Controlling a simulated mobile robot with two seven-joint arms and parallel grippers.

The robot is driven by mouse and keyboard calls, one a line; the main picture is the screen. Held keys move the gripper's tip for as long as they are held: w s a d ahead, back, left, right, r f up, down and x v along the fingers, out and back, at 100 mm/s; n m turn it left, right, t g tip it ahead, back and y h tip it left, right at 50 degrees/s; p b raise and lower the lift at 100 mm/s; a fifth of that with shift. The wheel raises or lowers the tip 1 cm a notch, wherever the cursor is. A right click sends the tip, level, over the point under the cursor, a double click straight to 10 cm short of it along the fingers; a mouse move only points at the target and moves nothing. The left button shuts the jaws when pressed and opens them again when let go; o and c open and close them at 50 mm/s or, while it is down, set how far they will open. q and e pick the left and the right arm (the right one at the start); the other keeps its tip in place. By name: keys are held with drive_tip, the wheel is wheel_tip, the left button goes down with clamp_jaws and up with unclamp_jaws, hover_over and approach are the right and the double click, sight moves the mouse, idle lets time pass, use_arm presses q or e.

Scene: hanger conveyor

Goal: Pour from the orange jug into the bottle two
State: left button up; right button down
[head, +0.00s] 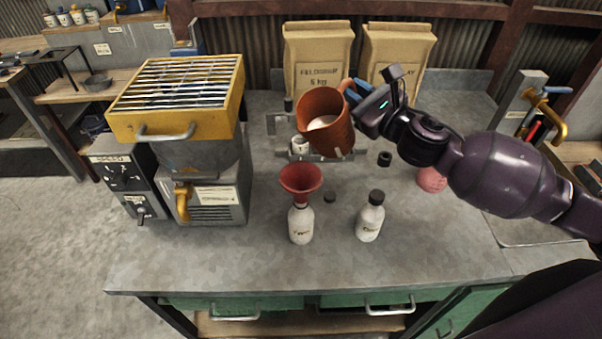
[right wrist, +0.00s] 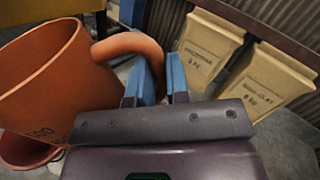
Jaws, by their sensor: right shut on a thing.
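The orange jug (head: 325,128) hangs above the worktop, tilted a little, with pale contents inside. My right gripper (head: 354,92) is shut on its handle, at the jug's upper right; the right wrist view shows the handle (right wrist: 128,46) at the blue fingers (right wrist: 160,78). A white bottle (head: 301,226) stands upright in front of the jug with a red funnel (head: 301,180) in its neck. A second white bottle (head: 370,222) with a dark cap stands to its right. The bottle labels are too small to read surely. My left gripper is out of view.
A yellow-topped machine with a grate (head: 180,95) stands at the left. Two paper sacks (head: 318,55) stand at the back. A small dark cap (head: 330,197) lies between the bottles. A pink object (head: 431,179) is under my right arm. The worktop's front is clear.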

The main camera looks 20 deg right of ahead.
sight(345, 87)
drive_tip(key=shift+a+r+n+p, duration=0.15)
drive_tip(key=shift+r+n+p, duration=0.45)
drive_tip(key=shift+n, duration=0.5)
idle(0.7)
drive_tip(key=shift+s+a+r+n+y, duration=0.2)
drive_tip(key=shift+r+n+y, duration=0.1)
drive_tip(key=shift+n, duration=0.4)
drive_tip(key=shift+s+a+r+n+y, duration=0.1)
drive_tip(key=shift+a+r+n+y, duration=0.15)
drive_tip(key=shift+n, duration=0.45)
idle(0.9)
drive_tip(key=shift+s+a+r+n+y, duration=0.15)
drive_tip(key=shift+a+n, duration=0.1)
drive_tip(key=shift+n, duration=0.3)
drive_tip(key=shift+s+a+r+n+y, duration=0.1)
drive_tip(key=shift+a+n, duration=0.1)
drive_tip(key=shift+n, duration=0.35)
idle(0.7)
drive_tip(key=shift+s+a+f+n+y, duration=0.1)
drive_tip(key=shift+s+a+n+y, duration=0.25)
drive_tip(key=shift+a+n, duration=0.45)
idle(1.3)
